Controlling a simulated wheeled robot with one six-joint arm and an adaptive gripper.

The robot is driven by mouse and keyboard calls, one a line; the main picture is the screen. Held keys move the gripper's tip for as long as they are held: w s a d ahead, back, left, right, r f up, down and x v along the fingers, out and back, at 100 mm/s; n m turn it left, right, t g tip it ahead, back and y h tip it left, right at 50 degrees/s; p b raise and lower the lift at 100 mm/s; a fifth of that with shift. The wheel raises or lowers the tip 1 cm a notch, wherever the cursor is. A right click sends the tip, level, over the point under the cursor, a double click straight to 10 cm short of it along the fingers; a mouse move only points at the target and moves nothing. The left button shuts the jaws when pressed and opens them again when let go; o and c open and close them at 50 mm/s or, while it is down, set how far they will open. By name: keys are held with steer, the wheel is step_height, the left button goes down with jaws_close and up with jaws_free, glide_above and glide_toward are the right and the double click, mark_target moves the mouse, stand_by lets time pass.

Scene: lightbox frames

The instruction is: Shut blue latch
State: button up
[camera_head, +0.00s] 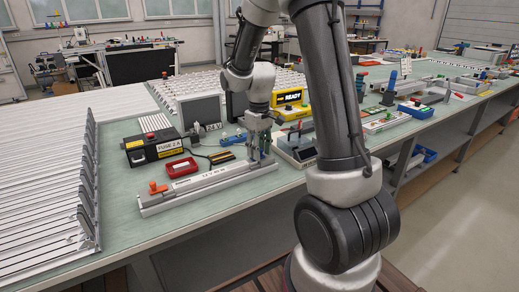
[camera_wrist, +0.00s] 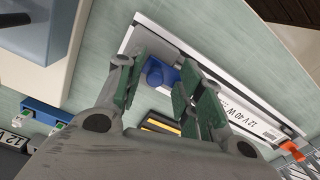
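The blue latch (camera_wrist: 160,73) is a rounded blue knob with a blue part beside it, at one end of the white lightbox frame (camera_wrist: 205,65) in the wrist view. My gripper (camera_wrist: 158,88) is open, with its green-padded fingers on either side of the latch. I cannot tell whether they touch it. In the head view the long pale frame (camera_head: 195,191) lies on the bench, with my gripper (camera_head: 258,150) over its right end, and the blue latch is hidden or too small there. An orange latch (camera_head: 157,188) stands at the frame's left end; it also shows in the wrist view (camera_wrist: 291,148).
A red box (camera_head: 181,167) and a black fuse box (camera_head: 152,148) stand behind the frame. A grey-topped device (camera_head: 297,150) stands close right of my gripper. A yellow READY display (camera_head: 290,105) is behind. Slatted white panels (camera_head: 45,190) are at left.

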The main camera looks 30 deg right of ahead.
step_height(320, 180, up, 12)
stand_by(0.5)
stand_by(0.4)
steer(key=s+a+r+m+t, duration=0.1)
steer(key=s+r+t, duration=0.1)
steer(key=s, duration=0.9)
steer(key=s+a+r+m+t, duration=0.1)
steer(key=s+r, duration=0.3)
steer(key=s, duration=0.8)
steer(key=shift+s+a+m+t, duration=0.2)
steer(key=shift+s+m+t, duration=0.05)
steer(key=shift+m+t, duration=0.45)
steer(key=shift+o, duration=0.5)
stand_by(1.1)
